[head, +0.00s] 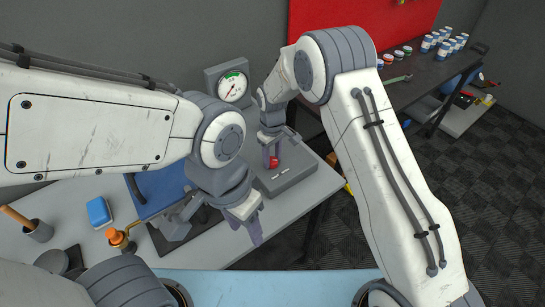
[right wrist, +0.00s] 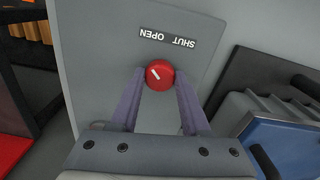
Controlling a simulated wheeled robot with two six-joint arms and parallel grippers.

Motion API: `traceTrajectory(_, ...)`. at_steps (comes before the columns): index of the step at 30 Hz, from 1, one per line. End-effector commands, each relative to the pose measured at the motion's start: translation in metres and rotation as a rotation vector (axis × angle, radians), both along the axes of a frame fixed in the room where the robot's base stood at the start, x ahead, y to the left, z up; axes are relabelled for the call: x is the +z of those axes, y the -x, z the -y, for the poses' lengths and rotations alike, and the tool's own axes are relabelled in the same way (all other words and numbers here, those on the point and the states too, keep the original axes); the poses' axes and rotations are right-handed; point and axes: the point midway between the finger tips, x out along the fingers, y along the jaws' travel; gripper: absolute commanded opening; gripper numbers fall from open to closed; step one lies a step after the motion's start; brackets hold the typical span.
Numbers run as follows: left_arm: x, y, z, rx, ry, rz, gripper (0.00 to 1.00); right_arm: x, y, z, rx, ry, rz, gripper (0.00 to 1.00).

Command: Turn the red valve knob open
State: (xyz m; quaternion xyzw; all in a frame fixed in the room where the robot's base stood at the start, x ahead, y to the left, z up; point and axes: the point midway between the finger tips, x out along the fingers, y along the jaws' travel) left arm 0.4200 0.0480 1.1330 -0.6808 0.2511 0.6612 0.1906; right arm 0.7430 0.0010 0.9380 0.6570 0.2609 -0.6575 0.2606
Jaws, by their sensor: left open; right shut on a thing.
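The red valve knob (right wrist: 159,75) sits on a grey box (head: 291,178) on the bench and has a white pointer line. In the right wrist view the line slants toward the upper left. A dark label (right wrist: 167,38) reading SHUT and OPEN appears upside down beside the knob. My right gripper (right wrist: 160,90) is shut on the knob, one finger on each side. In the head view the knob (head: 274,162) shows partly behind the right gripper (head: 271,157). My left gripper (head: 249,222) is open and empty above the bench, apart from the knob.
A round gauge (head: 233,87) stands behind the box. A dark shelf (head: 425,75) with jars is at the right.

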Motion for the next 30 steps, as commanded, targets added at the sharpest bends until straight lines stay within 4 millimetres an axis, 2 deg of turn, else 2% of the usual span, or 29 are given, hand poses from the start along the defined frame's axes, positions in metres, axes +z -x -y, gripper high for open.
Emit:
traceTrajectory(1,0.000,0.000,0.000,0.000,0.000,0.000,0.50,0.001,-0.001,0.000,0.003,-0.001,0.004,0.00)
traceTrajectory(2,0.000,0.000,0.000,0.000,0.000,0.000,0.50,0.001,-0.001,0.000,0.003,-0.001,0.004,0.58)
traceTrajectory(3,0.000,0.000,0.000,0.000,0.000,0.000,0.50,0.001,-0.001,0.000,0.003,-0.001,0.004,0.73)
traceTrajectory(4,0.000,0.000,0.000,0.000,0.000,0.000,0.50,0.001,-0.001,0.000,0.003,-0.001,0.004,0.76)
traceTrajectory(13,0.000,0.000,0.000,0.000,0.000,0.000,0.50,0.001,-0.001,0.000,0.001,0.000,0.001,0.76)
traceTrajectory(16,-0.003,0.000,0.000,0.000,0.000,0.000,0.50,0.007,-0.001,0.000,0.001,-0.001,0.004,0.76)
traceTrajectory(30,-0.022,0.000,0.000,-0.001,0.000,0.000,0.50,0.090,-0.002,-0.001,0.001,-0.001,0.006,0.76)
